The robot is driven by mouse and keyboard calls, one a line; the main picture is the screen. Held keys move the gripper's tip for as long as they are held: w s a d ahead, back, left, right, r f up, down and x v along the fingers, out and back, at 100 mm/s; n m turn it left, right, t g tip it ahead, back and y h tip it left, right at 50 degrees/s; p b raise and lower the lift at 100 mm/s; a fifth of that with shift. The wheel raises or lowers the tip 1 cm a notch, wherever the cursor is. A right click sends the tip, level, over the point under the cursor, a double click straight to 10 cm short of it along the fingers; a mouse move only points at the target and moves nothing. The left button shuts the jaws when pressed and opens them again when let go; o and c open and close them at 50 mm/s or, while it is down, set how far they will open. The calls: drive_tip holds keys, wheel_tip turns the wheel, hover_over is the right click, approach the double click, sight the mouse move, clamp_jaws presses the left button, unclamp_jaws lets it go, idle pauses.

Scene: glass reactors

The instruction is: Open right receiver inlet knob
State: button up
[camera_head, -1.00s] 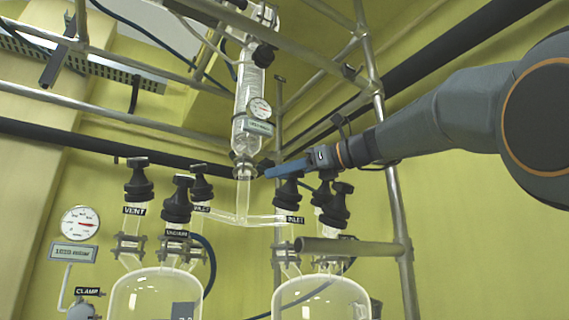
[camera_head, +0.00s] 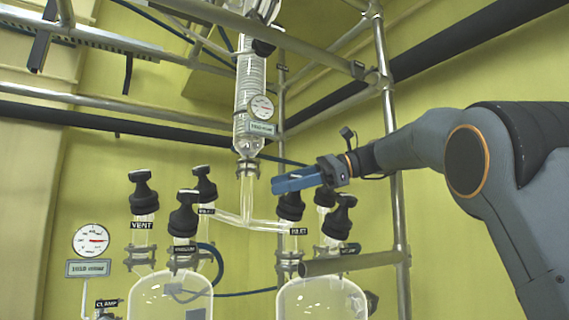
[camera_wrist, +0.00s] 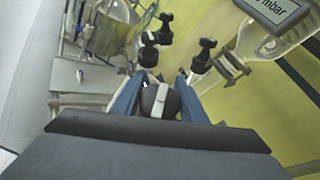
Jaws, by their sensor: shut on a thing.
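The right receiver inlet knob (camera_head: 290,208) is black and stands upright on the glass neck marked with an inlet label (camera_head: 298,231), above the right glass vessel (camera_head: 322,299). My gripper (camera_head: 286,186) comes from the right with its blue fingers at the top of this knob and hides its handle in the head view. In the wrist view, the knob (camera_wrist: 158,101) with its pale-edged handle sits between the two blue fingers. My gripper is shut on it. How far the knob is turned cannot be told.
Other black knobs (camera_head: 340,217) stand close on the right. The vent knob (camera_head: 143,190) and vacuum knob (camera_head: 183,214) stand on the left vessel (camera_head: 171,296). A glass column with a gauge (camera_head: 261,107) rises behind. A metal post (camera_head: 391,130) stands near my arm.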

drive_tip(key=n+g+h+p, duration=0.1)
drive_tip(key=n+p, duration=0.1)
drive_tip(key=p, duration=0.4)
drive_tip(key=s+n+g+h+p, duration=0.1)
drive_tip(key=n+g+p, duration=0.1)
drive_tip(key=p, duration=0.4)
drive_tip(key=n+g+h+p, duration=0.2)
drive_tip(key=p, duration=0.4)
drive_tip(key=shift+s+d+f+n, duration=0.3)
drive_tip(key=shift+d+f, duration=0.05)
drive_tip(key=shift+f+n+g+h+p, duration=0.2)
drive_tip(key=shift+n+g+h+p, duration=0.15)
drive_tip(key=shift+p, duration=0.4)
drive_tip(key=o, duration=1.1)
drive_tip(key=shift+c, duration=0.2)
drive_tip(key=shift+w+m+t+y+b, duration=0.15)
drive_tip(key=shift+m+t+y+b, duration=0.4)
drive_tip(key=shift+b, duration=1.6)
drive_tip(key=m+t+y+b, duration=0.1)
drive_tip(key=b, duration=0.2)
drive_tip(key=m+b, duration=0.1)
drive_tip(key=b, duration=0.3)
drive_tip(key=m+t+y+b, duration=0.1)
drive_tip(key=m+b, duration=0.1)
drive_tip(key=b, duration=0.2)
drive_tip(key=shift+w+a+r+t+y, duration=0.25)
drive_tip(key=shift+w+a+t+y, duration=0.05)
drive_tip(key=shift+w, duration=0.1)
